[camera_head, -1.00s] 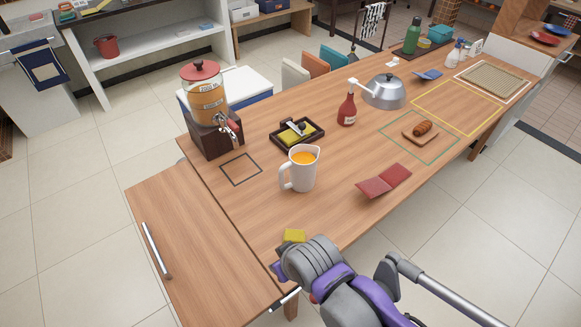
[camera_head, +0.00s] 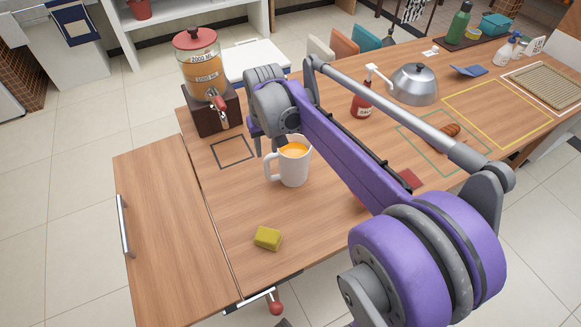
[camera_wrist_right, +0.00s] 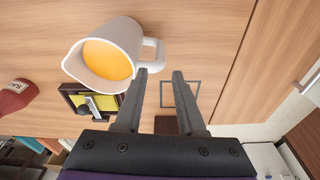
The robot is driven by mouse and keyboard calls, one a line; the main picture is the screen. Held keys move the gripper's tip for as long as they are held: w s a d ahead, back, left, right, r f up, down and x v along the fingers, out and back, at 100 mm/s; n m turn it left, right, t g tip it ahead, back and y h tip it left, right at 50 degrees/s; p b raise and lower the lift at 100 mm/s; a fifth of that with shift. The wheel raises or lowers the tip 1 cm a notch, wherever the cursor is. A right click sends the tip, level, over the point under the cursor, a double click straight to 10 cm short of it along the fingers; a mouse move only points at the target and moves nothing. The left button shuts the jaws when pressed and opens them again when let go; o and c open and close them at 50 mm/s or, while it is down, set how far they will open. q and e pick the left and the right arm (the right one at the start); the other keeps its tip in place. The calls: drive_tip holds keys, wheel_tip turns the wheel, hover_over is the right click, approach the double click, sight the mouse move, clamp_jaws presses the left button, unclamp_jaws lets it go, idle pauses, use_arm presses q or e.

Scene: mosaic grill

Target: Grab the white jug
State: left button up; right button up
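The white jug (camera_head: 295,172) stands upright on the wooden table and holds orange liquid. Its handle is on its left side in the head view. My right arm reaches over the table from the front right, with its wrist above and behind the jug. In the right wrist view, my right gripper (camera_wrist_right: 158,74) is open and empty, its fingers pointing toward the jug handle (camera_wrist_right: 153,52). The handle lies just beyond the fingertips; I cannot tell whether it is between them. In the head view the fingers are partly hidden behind the jug. My left gripper is not in view.
A drink dispenser (camera_head: 203,75) stands behind the jug to the left, near an empty dark square outline (camera_head: 232,151). A yellow sponge (camera_head: 268,238) lies in front. A red bottle (camera_head: 362,104) and a kettle-like metal dome (camera_head: 414,84) stand further right. My arm partly covers the red folded item.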

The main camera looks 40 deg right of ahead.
sight(267, 167)
drive_tip(key=f, duration=0.3)
drive_tip(key=w+f, duration=0.1)
drive_tip(key=f, duration=0.3)
drive_tip(key=f+b, duration=0.1)
drive_tip(key=f, duration=0.2)
drive_tip(key=shift+w+d+f, duration=0.25)
drive_tip(key=shift+w+d, duration=0.05)
clamp_jaws()
drive_tip(key=shift+r, duration=0.1)
idle(0.9)
